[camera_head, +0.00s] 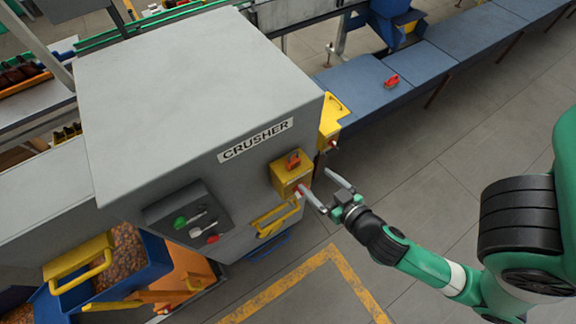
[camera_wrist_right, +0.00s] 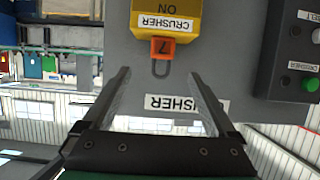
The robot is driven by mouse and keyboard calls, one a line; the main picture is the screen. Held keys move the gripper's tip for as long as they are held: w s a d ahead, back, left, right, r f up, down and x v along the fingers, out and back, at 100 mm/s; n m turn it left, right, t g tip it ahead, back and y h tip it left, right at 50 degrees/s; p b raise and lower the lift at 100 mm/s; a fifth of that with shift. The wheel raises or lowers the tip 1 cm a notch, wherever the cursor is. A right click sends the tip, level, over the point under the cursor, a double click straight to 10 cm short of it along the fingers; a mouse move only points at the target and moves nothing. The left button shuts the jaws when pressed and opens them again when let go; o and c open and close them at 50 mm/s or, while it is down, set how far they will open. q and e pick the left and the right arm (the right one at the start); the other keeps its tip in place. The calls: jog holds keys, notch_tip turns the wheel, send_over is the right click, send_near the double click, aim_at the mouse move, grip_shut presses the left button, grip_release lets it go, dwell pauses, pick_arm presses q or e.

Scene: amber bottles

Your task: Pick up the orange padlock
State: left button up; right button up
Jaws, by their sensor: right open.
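The orange padlock (camera_head: 293,160) is on the yellow box (camera_head: 289,183) on the front of the grey crusher housing. In the right wrist view, which is upside down, the orange padlock (camera_wrist_right: 163,48) shows a dark mark like a 7, with its shackle beside it. The yellow box (camera_wrist_right: 166,17) there reads "CRUSHER ON". My right gripper (camera_head: 316,181) is open and empty, close in front and to the right of the box. In the wrist view its two fingers (camera_wrist_right: 162,75) spread either side of the shackle's line, apart from the padlock. My left gripper is not in view.
A control panel (camera_head: 190,212) with several coloured buttons sits left of the box. A yellow handle (camera_head: 272,219) juts out below it. Another yellow fitting (camera_head: 331,122) is at the housing's corner. A small red object (camera_head: 391,80) lies on the blue conveyor (camera_head: 365,82). The floor at right is open.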

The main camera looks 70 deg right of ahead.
aim_at(295, 163)
jog(key=x, duration=0.2)
jog(key=p+x, duration=0.1)
jog(key=x, duration=0.1)
jog(key=p+x, duration=0.1)
jog(key=x, duration=0.1)
jog(key=shift+w+d+r, duration=0.1)
jog(key=shift+w+r, duration=0.1)
jog(key=shift+w, duration=0.1)
jog(key=shift+p+x, duration=0.4)
jog(key=shift+x, duration=2.3)
grip_shut()
